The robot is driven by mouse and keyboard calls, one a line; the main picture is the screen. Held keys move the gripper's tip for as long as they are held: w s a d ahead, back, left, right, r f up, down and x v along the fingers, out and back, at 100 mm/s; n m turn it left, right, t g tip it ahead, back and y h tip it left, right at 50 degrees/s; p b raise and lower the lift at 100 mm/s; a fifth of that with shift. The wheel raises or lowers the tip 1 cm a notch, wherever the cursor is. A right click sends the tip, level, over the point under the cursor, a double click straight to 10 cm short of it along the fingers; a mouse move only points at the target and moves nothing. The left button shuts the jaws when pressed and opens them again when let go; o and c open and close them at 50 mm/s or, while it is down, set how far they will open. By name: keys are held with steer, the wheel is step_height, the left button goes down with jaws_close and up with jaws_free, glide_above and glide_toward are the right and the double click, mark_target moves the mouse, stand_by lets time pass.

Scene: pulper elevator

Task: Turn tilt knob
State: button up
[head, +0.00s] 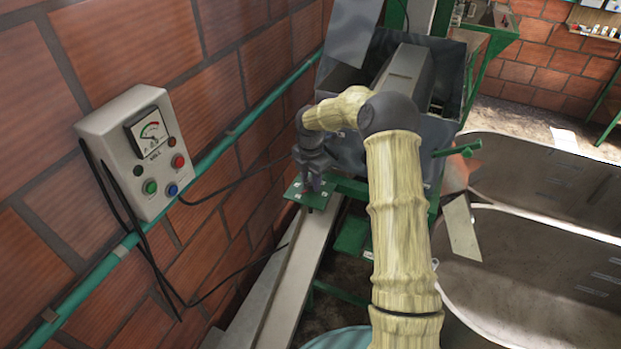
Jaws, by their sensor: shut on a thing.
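My gripper (313,182) points down at the small green plate (297,194) beside the machine, at the top end of a long grey channel. Its dark fingers are shut on the tilt knob at this plate. The knob is mostly hidden by the fingers, so its shape and angle cannot be told. White marks show on the plate around the fingers.
A grey control box (140,152) with a dial and coloured buttons hangs on the brick wall at left, with black cables below. A green pipe (205,186) runs along the wall. The grey hopper (415,75) stands behind my arm. Large metal troughs (545,270) fill the right.

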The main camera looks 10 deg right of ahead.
mark_target(310, 181)
steer(key=shift+w+r, duration=0.1)
steer(key=shift+r, duration=0.05)
steer(key=o, duration=1)
step_height(310, 181, up, 17)
steer(key=b, duration=0.4)
steer(key=shift+r+b, duration=0.15)
steer(key=shift+b, duration=0.15)
steer(key=shift+a, duration=0.1)
